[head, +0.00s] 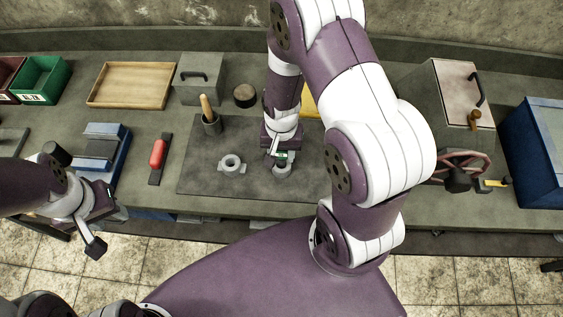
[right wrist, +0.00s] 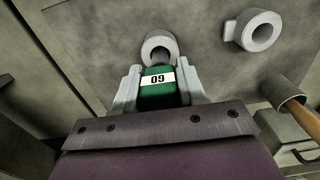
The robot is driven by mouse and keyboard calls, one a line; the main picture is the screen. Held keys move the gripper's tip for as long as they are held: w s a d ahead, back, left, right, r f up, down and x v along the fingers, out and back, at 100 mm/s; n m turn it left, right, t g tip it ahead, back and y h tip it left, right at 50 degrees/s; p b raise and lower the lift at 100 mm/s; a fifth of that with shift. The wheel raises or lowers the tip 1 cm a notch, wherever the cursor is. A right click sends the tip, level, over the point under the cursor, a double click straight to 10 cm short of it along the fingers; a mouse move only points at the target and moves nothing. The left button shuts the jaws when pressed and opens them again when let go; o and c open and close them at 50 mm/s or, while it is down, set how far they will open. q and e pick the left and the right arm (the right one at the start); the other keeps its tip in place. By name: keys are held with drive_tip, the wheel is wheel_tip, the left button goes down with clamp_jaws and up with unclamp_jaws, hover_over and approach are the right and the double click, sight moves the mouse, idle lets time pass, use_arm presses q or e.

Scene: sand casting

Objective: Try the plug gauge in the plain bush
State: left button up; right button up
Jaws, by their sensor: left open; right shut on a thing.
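The plug gauge has a green handle with a white label reading "GO" (right wrist: 158,80). My right gripper (head: 281,162) is shut on it over the dark mat; it also shows in the right wrist view (right wrist: 158,88). A grey ring, seemingly the plain bush (right wrist: 149,46), lies at the gauge's far end. The gauge's grey tip overlaps its opening, but I cannot tell how deep it sits. A second grey ring with side lugs (head: 231,164) lies to the left on the mat and also shows in the right wrist view (right wrist: 258,31). My left gripper (head: 103,220) is open and empty at the bench's front edge.
A red-handled tool (head: 158,155) lies left of the mat (head: 200,178). A wooden tray (head: 131,84), a grey box (head: 200,80) and a dark round piece (head: 245,95) stand behind. A handwheel (head: 460,168) is at right.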

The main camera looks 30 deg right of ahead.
drive_tip(key=shift+f, duration=0.45)
idle(1.4)
drive_tip(key=o, duration=1.2)
drive_tip(key=shift+r, duration=0.1)
wheel_tip(320, 180, up, 12)
drive_tip(key=shift+r+b, duration=0.25)
drive_tip(key=shift+b, duration=0.25)
drive_tip(key=shift+w, duration=0.1)
drive_tip(key=s+n, duration=0.1)
drive_tip(key=n, duration=0.1)
drive_tip(key=s+a+r+n+t, duration=0.1)
drive_tip(key=s+n, duration=0.1)
drive_tip(key=s+a+n, duration=0.1)
drive_tip(key=n, duration=0.1)
drive_tip(key=shift+s+a+r+n, duration=0.15)
drive_tip(key=shift+a+r+n, duration=0.1)
drive_tip(key=shift+n, duration=0.15)
